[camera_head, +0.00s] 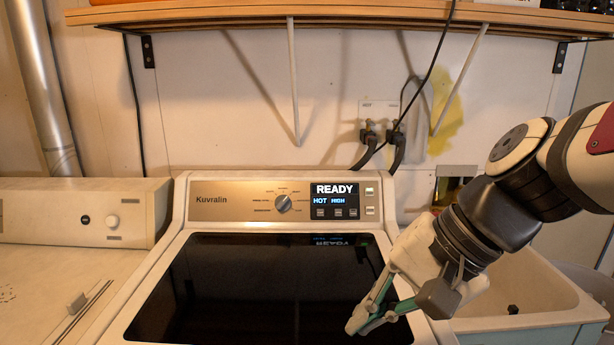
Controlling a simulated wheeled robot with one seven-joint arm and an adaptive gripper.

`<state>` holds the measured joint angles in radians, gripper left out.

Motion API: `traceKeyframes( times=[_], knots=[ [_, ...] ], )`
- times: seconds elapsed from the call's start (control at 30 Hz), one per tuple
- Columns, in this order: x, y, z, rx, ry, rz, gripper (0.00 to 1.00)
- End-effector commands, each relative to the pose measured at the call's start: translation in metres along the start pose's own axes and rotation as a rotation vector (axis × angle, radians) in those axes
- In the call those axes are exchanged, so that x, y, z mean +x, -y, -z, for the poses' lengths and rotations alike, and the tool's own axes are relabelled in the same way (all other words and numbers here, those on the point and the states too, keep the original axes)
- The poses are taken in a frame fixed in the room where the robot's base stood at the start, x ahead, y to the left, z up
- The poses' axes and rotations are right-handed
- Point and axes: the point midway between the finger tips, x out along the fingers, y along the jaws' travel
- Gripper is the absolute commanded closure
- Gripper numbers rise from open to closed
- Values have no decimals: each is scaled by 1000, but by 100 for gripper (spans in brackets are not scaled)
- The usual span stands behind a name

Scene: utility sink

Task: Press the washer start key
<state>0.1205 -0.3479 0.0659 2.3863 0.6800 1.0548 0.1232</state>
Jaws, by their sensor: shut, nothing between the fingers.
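The Kuvralin washer (183,215) stands in the middle, with a dark glass lid and a raised control panel (240,206) at its back. Its display (334,189) reads READY, HOT and HIGH. Several small keys sit under the display. Key labels are too small to read, so I cannot tell which is start. A round knob (284,203) is left of the display. My gripper (358,322) is shut and empty over the lid's front right, below and apart from the keys.
A wooden shelf (220,15) on brackets overhangs the back wall. Hoses and a valve box (378,109) are behind the washer. A sink (515,290) stands at right under my arm, and another white appliance (80,210) at left. Space before the panel is clear.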

Motion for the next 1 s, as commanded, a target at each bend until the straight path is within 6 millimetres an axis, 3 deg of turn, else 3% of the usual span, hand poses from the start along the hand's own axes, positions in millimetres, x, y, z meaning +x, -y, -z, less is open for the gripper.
traceKeyframes(
  times=[0.03,0.2,0.4,0.8,1.0],
  knots=[
    [-13,-16,-12,-94,-47,-64,100],
    [-48,-72,-26,-366,-188,-282,100],
    [-79,-109,-27,-554,-295,-447,100],
    [-86,-118,-25,-599,-319,-492,100],
    [-91,-105,-14,-604,-324,-481,100]
  ],
)
